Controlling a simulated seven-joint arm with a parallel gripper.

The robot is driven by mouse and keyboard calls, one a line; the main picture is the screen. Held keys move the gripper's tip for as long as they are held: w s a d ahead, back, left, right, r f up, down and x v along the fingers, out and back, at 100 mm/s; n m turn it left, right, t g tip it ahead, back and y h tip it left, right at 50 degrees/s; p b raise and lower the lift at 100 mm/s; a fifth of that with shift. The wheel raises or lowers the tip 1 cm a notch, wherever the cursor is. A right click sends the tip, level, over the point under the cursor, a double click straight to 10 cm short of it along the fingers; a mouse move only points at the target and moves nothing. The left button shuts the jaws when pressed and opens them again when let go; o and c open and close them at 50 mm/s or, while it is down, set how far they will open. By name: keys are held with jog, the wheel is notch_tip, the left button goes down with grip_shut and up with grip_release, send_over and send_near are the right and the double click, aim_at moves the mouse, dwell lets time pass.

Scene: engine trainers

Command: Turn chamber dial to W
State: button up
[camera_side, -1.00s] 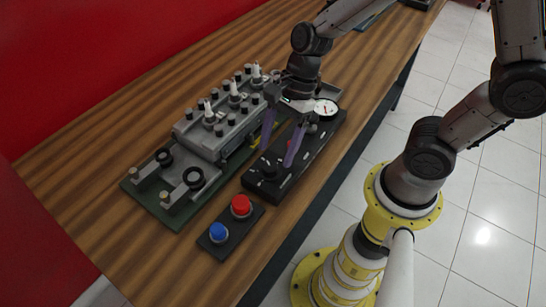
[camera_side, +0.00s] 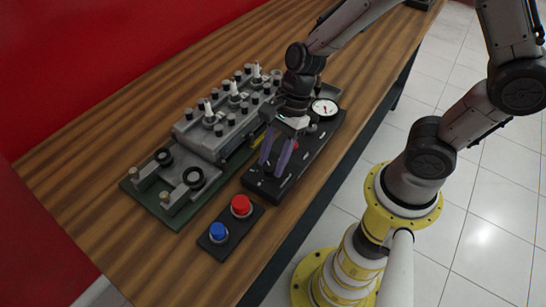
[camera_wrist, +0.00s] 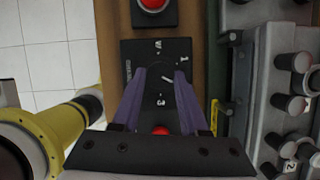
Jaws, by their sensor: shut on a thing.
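The chamber dial (camera_wrist: 158,74) is a dark round knob on a black panel (camera_side: 310,160), near the panel's front end. In the wrist view a W mark, a 1 and a 3 stand around it, with small lettering at its left. A short white line shows on it, but I cannot tell surely which mark it points to. My gripper (camera_wrist: 159,78) has its two purple fingers shut on the dial, one on each side. In the side view my gripper (camera_side: 272,168) reaches down onto the panel, and its fingers mostly hide the dial.
A box with a red button (camera_side: 241,204) and a blue button (camera_side: 218,231) stands in front of the panel. A grey engine block (camera_side: 215,130) with spark plugs stands close at the left. A white gauge (camera_side: 324,108) stands behind. Bare wood lies along the left.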

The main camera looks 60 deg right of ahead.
grip_shut()
jog(key=shift+n, duration=0.3)
jog(key=n, duration=0.1)
jog(key=n+g, duration=0.1)
jog(key=n, duration=0.1)
jog(key=n+g, duration=0.1)
jog(key=n, duration=0.1)
jog(key=shift+w, duration=0.25)
jog(key=n+g+h, duration=0.1)
jog(key=n, duration=0.2)
jog(key=n+g, duration=0.1)
jog(key=n, duration=0.2)
jog(key=shift+w+a+n+h, duration=0.2)
jog(key=shift+n+h, duration=0.1)
jog(key=shift+h, duration=0.1)
jog(key=n, duration=0.2)
jog(key=n+h, duration=0.1)
jog(key=n, duration=0.1)
jog(key=n+g+h, duration=0.1)
jog(key=n, duration=0.1)
jog(key=shift+a, duration=0.25)
jog(key=n+h, duration=0.1)
jog(key=n, duration=0.2)
jog(key=n+h, duration=0.1)
jog(key=n, duration=0.1)
jog(key=shift+a+n+h, duration=0.15)
jog(key=shift+n+h, duration=0.15)
jog(key=shift+n, duration=0.1)
jog(key=o, duration=1.1)
grip_release()
